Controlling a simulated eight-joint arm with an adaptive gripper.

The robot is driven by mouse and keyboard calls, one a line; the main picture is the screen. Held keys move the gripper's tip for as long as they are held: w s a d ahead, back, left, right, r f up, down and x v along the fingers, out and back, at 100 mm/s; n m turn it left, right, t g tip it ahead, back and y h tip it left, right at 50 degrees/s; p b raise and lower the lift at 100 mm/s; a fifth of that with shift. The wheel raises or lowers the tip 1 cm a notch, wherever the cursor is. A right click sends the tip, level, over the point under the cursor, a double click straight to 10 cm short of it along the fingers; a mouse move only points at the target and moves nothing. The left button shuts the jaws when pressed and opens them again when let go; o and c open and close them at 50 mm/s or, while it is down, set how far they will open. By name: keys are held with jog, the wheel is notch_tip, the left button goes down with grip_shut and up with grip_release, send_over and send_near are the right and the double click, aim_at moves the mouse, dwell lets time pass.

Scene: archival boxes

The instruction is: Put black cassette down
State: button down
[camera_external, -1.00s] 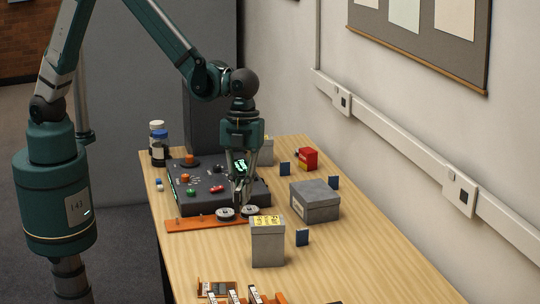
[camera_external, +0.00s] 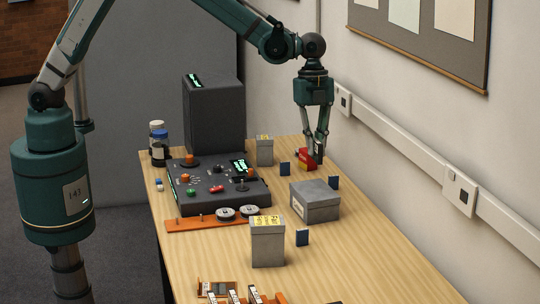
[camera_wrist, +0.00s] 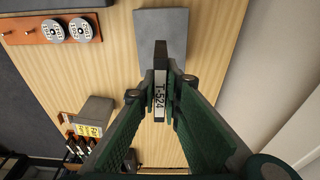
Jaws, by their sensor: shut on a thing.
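The black cassette (camera_wrist: 160,55) has a white label reading T-524 and stands edge-on between the fingertips in the wrist view. My gripper (camera_wrist: 161,88) is shut on it. In the external view my gripper (camera_external: 316,152) points down at the back right of the table, and the cassette (camera_external: 319,150) shows dark between its fingers. Whether the cassette touches anything below cannot be told.
A low grey box (camera_external: 315,205) stands nearby, with small dark blue blocks (camera_external: 285,169) around it. Taller grey boxes (camera_external: 268,245) bear yellow labels. A control console (camera_external: 215,198) is at left. Several cassettes (camera_external: 234,297) stand in front. The right side of the table (camera_external: 385,265) is clear.

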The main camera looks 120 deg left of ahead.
jog(key=shift+a, duration=0.2)
send_over(315, 190)
jog(key=shift+s+a+f, duration=0.1)
jog(key=shift+s+f, duration=0.05)
jog(key=shift+f, duration=2.95)
jog(key=shift+f, duration=1.85)
jog(key=shift+f, duration=0.2)
jog(key=c, duration=2.5)
grip_release()
